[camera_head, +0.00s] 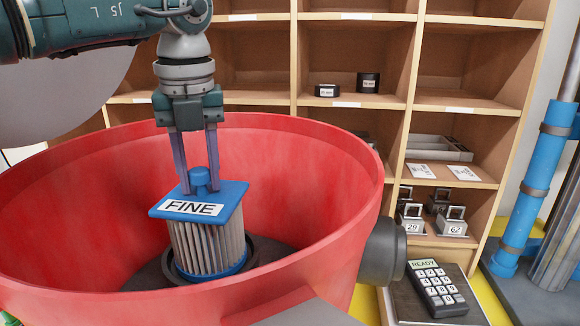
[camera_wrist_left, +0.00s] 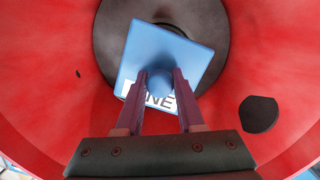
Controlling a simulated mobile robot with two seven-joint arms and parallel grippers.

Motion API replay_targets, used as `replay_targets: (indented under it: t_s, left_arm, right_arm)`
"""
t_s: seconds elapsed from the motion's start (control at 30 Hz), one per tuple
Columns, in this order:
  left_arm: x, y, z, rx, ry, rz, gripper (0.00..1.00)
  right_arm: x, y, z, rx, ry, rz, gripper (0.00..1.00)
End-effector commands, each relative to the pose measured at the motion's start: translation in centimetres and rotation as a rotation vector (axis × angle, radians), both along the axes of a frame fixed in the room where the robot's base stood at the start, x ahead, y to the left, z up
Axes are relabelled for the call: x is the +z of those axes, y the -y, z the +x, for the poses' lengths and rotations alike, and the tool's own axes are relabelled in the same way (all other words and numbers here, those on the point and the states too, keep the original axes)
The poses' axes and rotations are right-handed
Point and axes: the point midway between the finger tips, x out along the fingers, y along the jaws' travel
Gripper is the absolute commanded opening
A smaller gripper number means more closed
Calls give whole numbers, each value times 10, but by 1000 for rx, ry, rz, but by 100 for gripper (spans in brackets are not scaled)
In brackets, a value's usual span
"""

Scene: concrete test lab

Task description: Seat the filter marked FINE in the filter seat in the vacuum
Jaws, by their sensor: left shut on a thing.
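The filter marked FINE (camera_head: 205,240) has a blue square top with a knob, a pleated pale body and a blue bottom ring. My left gripper (camera_head: 200,185) is shut on its knob from above. The filter is upright inside the red vacuum drum (camera_head: 310,170), at the dark round filter seat (camera_head: 257,252). I cannot tell whether it rests in the seat or hangs just above it. In the left wrist view the blue top (camera_wrist_left: 185,60) lies off-centre over the dark round seat (camera_wrist_left: 115,45). My right gripper is not in view.
The red drum wall surrounds the filter and gripper. A dark port (camera_head: 383,252) sticks out at its right. A keypad device (camera_head: 437,288) reading READY lies at the lower right. Wooden shelves (camera_head: 400,100) with small labelled items stand behind. A blue pipe (camera_head: 535,190) stands far right.

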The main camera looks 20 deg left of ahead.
Motion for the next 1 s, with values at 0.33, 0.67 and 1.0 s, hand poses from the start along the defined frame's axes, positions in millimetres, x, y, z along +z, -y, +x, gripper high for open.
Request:
replay_targets:
  t_s: [0.33,0.67,1.0]
  left_arm:
    - [0,0,0,0,1,0,0]
    - [-2,0,0,0,1,0,41]
    - [-2,0,0,0,1,1,72]
  right_arm:
    - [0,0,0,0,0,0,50]
    - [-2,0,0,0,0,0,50]
    - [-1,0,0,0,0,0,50]
